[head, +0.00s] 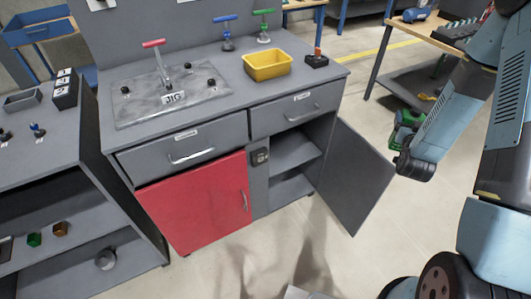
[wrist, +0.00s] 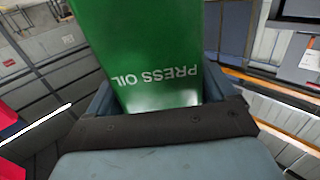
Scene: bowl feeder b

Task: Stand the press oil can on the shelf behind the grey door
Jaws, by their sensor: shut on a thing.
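The green press oil can (wrist: 150,50) fills the middle of the wrist view, its "PRESS OIL" lettering upside down there. My gripper (wrist: 165,103) is shut on it. In the head view my gripper (head: 401,140) is at the right, above and to the right of the open grey door, and the green can (head: 407,118) shows partly beside it. The grey door (head: 352,180) stands swung wide open to the right. Behind it the cabinet's shelf (head: 292,152) is visible and its seen part looks empty, with a lower space beneath. My gripper is outside the cabinet.
A red door (head: 198,205) beside the opening is closed. Two drawers above are shut. The bench top carries a jig plate (head: 170,95), a yellow bin (head: 267,65) and T-handled tools (head: 263,25). A wooden table (head: 440,35) stands at the back right. Floor before the cabinet is clear.

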